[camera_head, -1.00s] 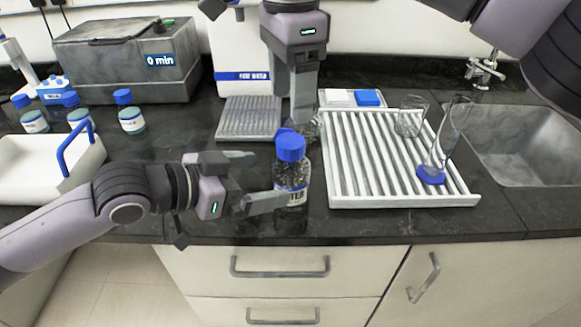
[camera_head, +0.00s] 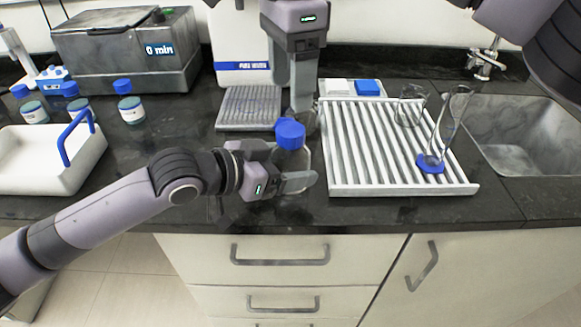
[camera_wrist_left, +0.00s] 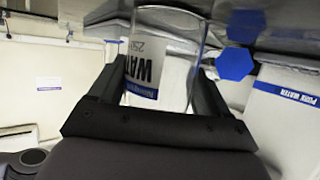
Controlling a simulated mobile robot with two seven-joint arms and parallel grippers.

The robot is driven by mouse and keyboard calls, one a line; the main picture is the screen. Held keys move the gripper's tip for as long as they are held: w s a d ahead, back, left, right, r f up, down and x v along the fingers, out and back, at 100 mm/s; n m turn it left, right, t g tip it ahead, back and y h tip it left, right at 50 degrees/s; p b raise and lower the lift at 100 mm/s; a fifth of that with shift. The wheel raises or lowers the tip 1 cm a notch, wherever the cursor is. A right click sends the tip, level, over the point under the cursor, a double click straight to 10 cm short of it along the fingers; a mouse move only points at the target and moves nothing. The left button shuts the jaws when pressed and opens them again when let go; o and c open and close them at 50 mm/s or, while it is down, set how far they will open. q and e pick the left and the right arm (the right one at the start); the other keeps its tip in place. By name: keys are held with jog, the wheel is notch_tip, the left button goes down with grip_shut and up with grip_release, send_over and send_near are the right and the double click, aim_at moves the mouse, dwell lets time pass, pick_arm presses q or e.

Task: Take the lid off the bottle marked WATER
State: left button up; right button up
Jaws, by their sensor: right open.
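In the left wrist view the bottle's label (camera_wrist_left: 146,62) shows the letters WAT between my left fingers. My left gripper (camera_head: 278,166) is around the bottle's body below the lid, one finger in front and one behind. I cannot tell whether these fingers press on the glass. My right gripper (camera_head: 303,98) points down just behind the lid, open, with its fingertips partly hidden; it seems apart from the lid.
A white slatted rack (camera_head: 375,187) with a glass beaker (camera_head: 411,105) and a blue-based cylinder (camera_head: 431,164) stands close on the right, beside a sink (camera_head: 520,150). Several small blue-capped bottles (camera_head: 131,110), a white tray (camera_head: 30,175) and a grey bath (camera_head: 125,55) are at left.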

aim_at(290, 129)
pick_arm(q)
grip_shut()
pick_arm(e)
jog(key=m, duration=0.5)
jog(key=shift+m, duration=0.3)
jog(key=m, duration=0.4)
jog(key=shift+m, duration=0.3)
jog(key=m, duration=0.4)
jog(key=shift+m, duration=0.3)
jog(key=m, duration=0.4)
jog(key=shift+m, duration=0.3)
jog(key=m, duration=0.4)
jog(key=shift+m, duration=0.3)
jog(key=m, duration=1)
jog(key=shift+m, duration=0.4)
jog(key=m, duration=0.5)
jog(key=shift+f+m, duration=0.3)
jog(key=shift+f, duration=0.1)
notch_tip(290, 129, down, 7)
jog(key=shift+f, duration=0.15)
